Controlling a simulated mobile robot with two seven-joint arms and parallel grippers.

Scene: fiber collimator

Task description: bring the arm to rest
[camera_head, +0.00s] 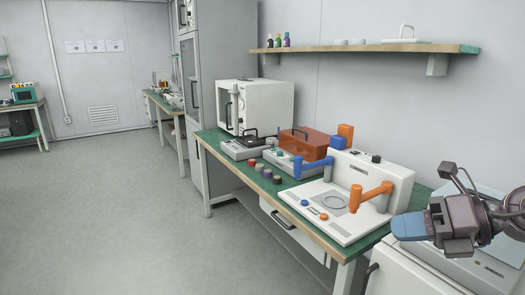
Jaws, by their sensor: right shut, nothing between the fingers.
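My right gripper (409,226) is at the right of the head view, on the arm that comes in from the right edge. Its blue-grey fingers are shut with nothing between them. They point left, in front of the right part of the green-topped bench (290,186). The gripper appears beside the white instrument with an orange arm (371,196) and in front of a white cabinet. I cannot tell its exact height above them. My left gripper is not in view.
The bench also holds a white oven-like box (252,105), an orange translucent cover (304,144), a blue-armed device (312,167) and several small coloured caps (267,173). A shelf (368,48) hangs above. The grey floor (120,215) at left is clear.

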